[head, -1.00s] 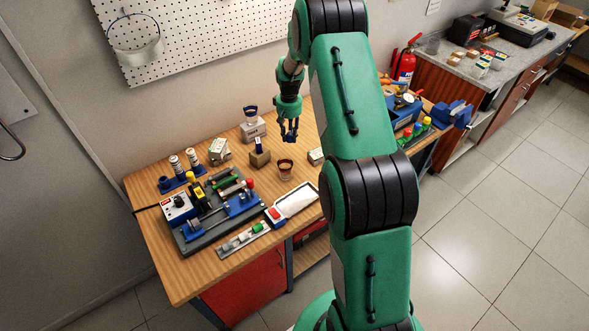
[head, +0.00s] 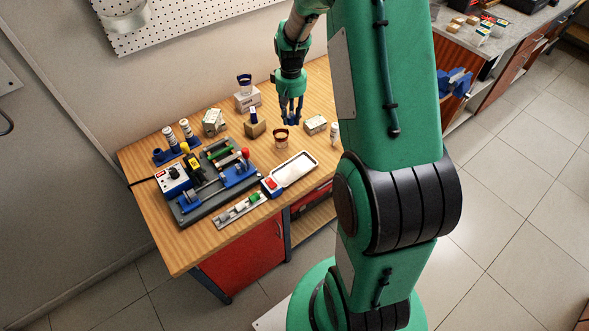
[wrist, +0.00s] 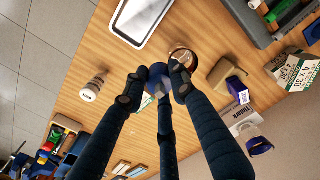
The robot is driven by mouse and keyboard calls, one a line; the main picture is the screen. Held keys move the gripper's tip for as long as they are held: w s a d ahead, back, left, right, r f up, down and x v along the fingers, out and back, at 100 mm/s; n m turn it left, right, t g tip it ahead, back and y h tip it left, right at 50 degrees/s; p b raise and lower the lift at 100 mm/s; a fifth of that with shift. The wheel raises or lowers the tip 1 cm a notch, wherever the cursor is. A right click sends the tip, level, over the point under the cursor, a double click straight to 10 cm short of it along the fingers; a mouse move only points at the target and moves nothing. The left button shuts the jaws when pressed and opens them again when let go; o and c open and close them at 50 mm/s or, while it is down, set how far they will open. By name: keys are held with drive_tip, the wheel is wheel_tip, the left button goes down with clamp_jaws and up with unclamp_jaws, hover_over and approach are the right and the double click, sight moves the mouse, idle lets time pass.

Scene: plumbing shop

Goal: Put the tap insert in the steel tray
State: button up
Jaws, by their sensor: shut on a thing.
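My gripper (head: 291,112) is above the workbench, fingers pointing down, behind the brown cup. In the wrist view its fingers (wrist: 156,88) are closed around a small blue thing (wrist: 157,70), which I take to be the tap insert. Most of it is hidden by the fingers, and it is hard to make out in the head view.
The brown cup (head: 281,145) stands between my gripper and the tray. A small box (head: 316,125) and a white cylinder (head: 334,133) are to the right. A wooden block (head: 255,129) stands left of the gripper. A grey fixture board (head: 186,217) fills the left front.

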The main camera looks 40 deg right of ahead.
drive_tip(key=shift+s+a+f+n+b, duration=0.55)
drive_tip(key=shift+s+a, duration=2.2)
drive_tip(key=shift+s, duration=3.05)
drive_tip(key=shift+s+a+f+n+b, duration=0.25)
drive_tip(key=shift+s+a+f+b, duration=0.4)
drive_tip(key=shift+s+a, duration=3.6)
drive_tip(key=s+d+f, duration=0.3)
drive_tip(key=f, duration=0.6)
drive_tip(key=shift+f, duration=0.15)
drive_tip(key=shift+w+d, duration=0.15)
hover_over(294, 171)
drive_tip(key=shift+d+f+b, duration=0.1)
drive_tip(key=shift+f+b, duration=0.2)
drive_tip(key=shift+f, duration=0.45)
drive_tip(key=shift+f, duration=1.75)
drive_tip(key=shift+f+b, duration=0.15)
drive_tip(key=shift+b, duration=0.2)
